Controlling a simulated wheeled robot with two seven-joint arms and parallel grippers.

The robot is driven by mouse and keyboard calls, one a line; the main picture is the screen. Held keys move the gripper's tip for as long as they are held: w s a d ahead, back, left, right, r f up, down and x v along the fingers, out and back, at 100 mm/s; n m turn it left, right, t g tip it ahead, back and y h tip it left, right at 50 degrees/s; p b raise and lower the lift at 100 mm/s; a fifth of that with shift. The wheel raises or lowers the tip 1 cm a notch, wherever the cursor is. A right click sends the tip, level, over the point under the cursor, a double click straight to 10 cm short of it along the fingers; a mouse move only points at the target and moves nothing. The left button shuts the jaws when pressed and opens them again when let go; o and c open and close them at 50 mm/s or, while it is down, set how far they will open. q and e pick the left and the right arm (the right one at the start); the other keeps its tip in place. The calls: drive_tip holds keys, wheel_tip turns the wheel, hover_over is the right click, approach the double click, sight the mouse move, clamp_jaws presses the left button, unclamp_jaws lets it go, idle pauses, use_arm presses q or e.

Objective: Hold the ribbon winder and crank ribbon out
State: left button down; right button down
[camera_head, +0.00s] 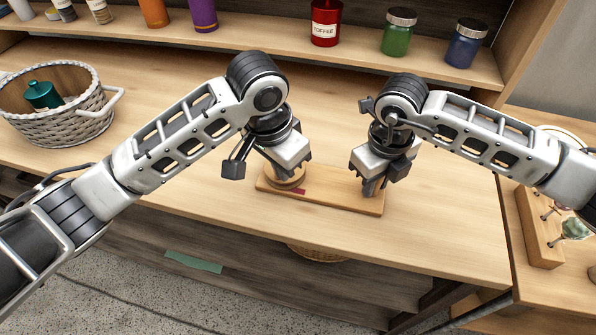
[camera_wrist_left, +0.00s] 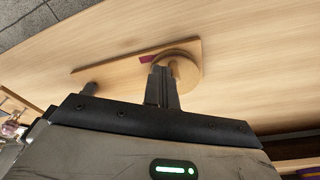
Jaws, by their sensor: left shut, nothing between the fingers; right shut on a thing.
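The ribbon winder is a flat wooden board (camera_head: 330,194) with a round wooden spool (camera_head: 285,179) at its left end. It lies on the table near the front edge. A short magenta ribbon end (camera_head: 299,191) shows beside the spool. My left gripper (camera_head: 301,170) is shut and empty, just above the spool; in the left wrist view its fingers (camera_wrist_left: 162,80) cover part of the spool (camera_wrist_left: 184,72) near the ribbon (camera_wrist_left: 147,58). The crank handle is not clearly visible. My right gripper (camera_head: 371,188) is shut on the board's right end, its grip partly hidden.
A wicker basket (camera_head: 60,125) with a teal bottle (camera_head: 43,95) stands at the left. A back shelf (camera_head: 270,33) holds a red toffee jar (camera_head: 326,24) and other jars. A wooden peg rack (camera_head: 538,230) stands at the right. The table around the winder is clear.

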use_arm(q)
drive_tip(key=shift+s+d, duration=0.1)
drive_tip(key=shift+d, duration=0.15)
idle(0.4)
wheel_tip(320, 180, up, 3)
drive_tip(key=shift+r, duration=0.2)
idle(0.4)
drive_tip(key=shift+d, duration=0.7)
